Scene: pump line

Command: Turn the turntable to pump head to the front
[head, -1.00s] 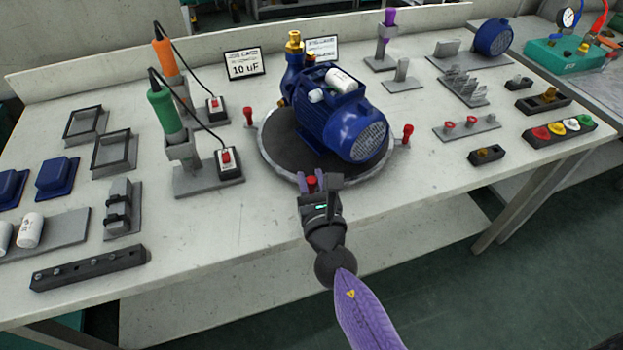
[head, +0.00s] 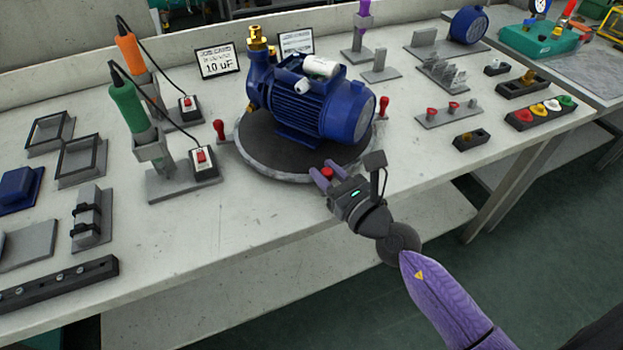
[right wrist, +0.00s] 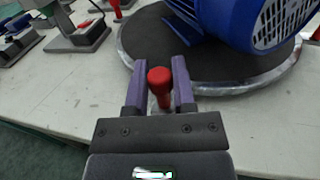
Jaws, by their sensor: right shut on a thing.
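The round turntable (head: 255,165) has a grey rim, a dark top and red knobs on its edge. The blue pump (head: 315,106) lies on it, with the brass-fitted pump head (head: 257,75) at the back left and the grilled motor end facing right. My right gripper (head: 325,172) is at the front edge, its purple fingers shut on the front red knob (head: 327,173). The right wrist view shows this knob (right wrist: 160,85) upright between the fingers. Other red knobs stand at the left (head: 219,130) and right (head: 383,107). My left gripper is out of view.
The green-handled tool (head: 130,105) in its stand and a red-switch box (head: 203,163) stand close left of the turntable. A small rack (head: 447,114) with red parts lies to the right. The table front beside my gripper is clear.

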